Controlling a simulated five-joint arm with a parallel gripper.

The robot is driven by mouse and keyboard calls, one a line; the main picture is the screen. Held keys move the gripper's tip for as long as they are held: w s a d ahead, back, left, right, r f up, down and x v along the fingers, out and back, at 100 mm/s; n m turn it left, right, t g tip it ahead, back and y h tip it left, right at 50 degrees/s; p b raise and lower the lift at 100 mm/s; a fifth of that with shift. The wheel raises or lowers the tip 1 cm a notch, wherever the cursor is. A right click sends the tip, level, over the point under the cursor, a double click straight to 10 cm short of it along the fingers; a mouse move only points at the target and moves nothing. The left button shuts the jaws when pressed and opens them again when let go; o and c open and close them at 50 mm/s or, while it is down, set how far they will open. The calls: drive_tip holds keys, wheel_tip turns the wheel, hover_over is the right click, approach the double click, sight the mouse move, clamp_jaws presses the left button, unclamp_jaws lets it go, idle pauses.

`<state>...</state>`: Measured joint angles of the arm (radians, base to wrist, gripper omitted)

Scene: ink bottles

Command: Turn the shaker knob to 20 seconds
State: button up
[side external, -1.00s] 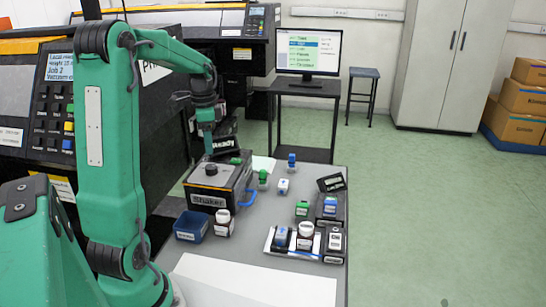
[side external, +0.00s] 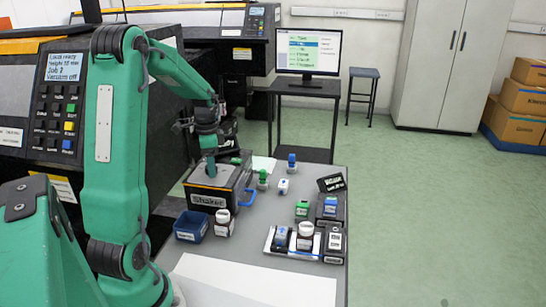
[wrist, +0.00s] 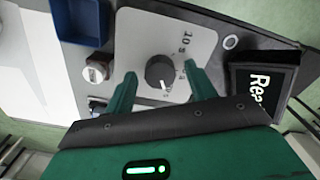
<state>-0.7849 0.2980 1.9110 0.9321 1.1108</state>
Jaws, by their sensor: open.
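The shaker (side external: 230,197) is a dark box with a grey top, a front label and a blue handle, on the grey table. Its round dark knob (wrist: 161,70) sits on a light dial plate (wrist: 140,30) in the wrist view. A white pointer mark on the knob faces down, slightly right, in that view. My gripper (wrist: 160,74) is open, one finger on each side of the knob, with gaps visible. In the side view my gripper (side external: 211,166) is low over the shaker top and hides the knob.
A blue bin (side external: 191,226) and a capped bottle (side external: 223,223) stand before the shaker. A tray (side external: 292,250) with bottles is at front right. Small green and blue items stand right of the shaker. A "Ready" display (wrist: 265,85) is close beside the dial.

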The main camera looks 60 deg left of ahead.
drive_tip(key=c, duration=1)
drive_tip(key=shift+n, duration=0.5)
drive_tip(key=n, duration=0.5)
drive_tip(key=shift+n, duration=0.3)
drive_tip(key=n, duration=0.5)
drive_tip(key=o, duration=1)
